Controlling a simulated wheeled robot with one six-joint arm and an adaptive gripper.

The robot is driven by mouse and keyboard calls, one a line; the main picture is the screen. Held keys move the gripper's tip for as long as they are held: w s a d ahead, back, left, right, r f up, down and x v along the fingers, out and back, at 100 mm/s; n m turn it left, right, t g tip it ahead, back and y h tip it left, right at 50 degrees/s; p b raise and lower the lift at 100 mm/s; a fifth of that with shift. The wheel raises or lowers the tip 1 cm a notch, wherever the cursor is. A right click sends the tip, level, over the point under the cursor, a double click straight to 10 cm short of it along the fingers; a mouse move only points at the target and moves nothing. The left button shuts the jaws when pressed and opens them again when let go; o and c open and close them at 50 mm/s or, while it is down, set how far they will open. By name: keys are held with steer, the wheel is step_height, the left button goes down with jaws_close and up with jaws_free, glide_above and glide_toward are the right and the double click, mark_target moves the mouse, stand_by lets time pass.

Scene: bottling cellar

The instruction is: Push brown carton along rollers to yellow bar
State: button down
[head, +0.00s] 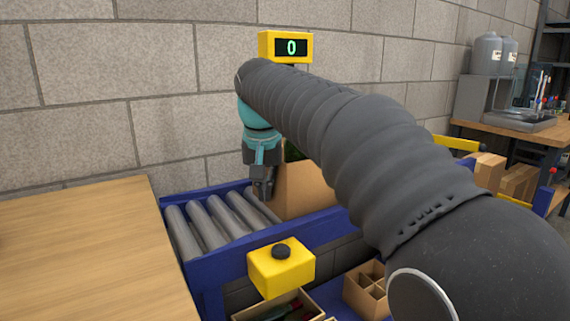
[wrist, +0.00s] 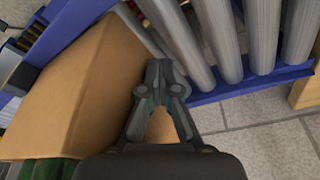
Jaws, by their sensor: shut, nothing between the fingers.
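The brown carton (head: 306,193) stands on the roller conveyor, partly hidden behind my arm. Dark green shows at its top, and in the wrist view the carton (wrist: 85,75) fills the left side. My gripper (head: 263,190) points down over the rollers (head: 208,222), just left of the carton. Its fingertips (wrist: 160,72) are shut and empty beside the carton's face; I cannot tell if they touch it. A yellow bar (head: 457,143) shows at the right, beyond my arm, with another yellow piece (head: 515,201) nearer. The stretch of conveyor between is hidden by my arm.
Blue rails (head: 228,262) edge the rollers. A yellow button box (head: 281,268) is on the front side. A yellow display (head: 286,47) reads 0. A wooden table (head: 80,250) adjoins at left. A divided box (head: 366,286) sits below. Rollers left of my gripper are bare.

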steer(key=shift+w+d+p, duration=0.35)
steer(key=shift+w+d, duration=0.15)
steer(key=shift+d, duration=0.35)
steer(key=shift+w+d+p, duration=0.3)
steer(key=shift+w+d, duration=0.25)
steer(key=shift+d, duration=0.3)
steer(key=shift+w+d+p, duration=0.35)
steer(key=shift+w+d, duration=0.15)
steer(key=shift+d, duration=0.35)
steer(key=shift+w+d+p, duration=0.25)
steer(key=shift+w+d, duration=0.3)
steer(key=shift+d, duration=0.3)
steer(key=shift+w+d+p, duration=0.25)
steer(key=shift+w+d, duration=0.25)
steer(key=shift+d, duration=0.35)
steer(key=shift+w+d, duration=0.55)
steer(key=shift+d, duration=0.45)
steer(key=shift+w+d, duration=0.5)
steer(key=shift+d, duration=0.3)
steer(key=shift+w+d, duration=0.55)
steer(key=shift+d, duration=0.3)
steer(key=shift+w+d, duration=0.5)
steer(key=shift+d, duration=0.3)
steer(key=shift+w+d, duration=0.5)
steer(key=shift+d, duration=0.35)
steer(key=shift+w+d, duration=0.55)
steer(key=shift+d, duration=0.3)
steer(key=shift+w+d, duration=0.5)
steer(key=shift+d, duration=0.35)
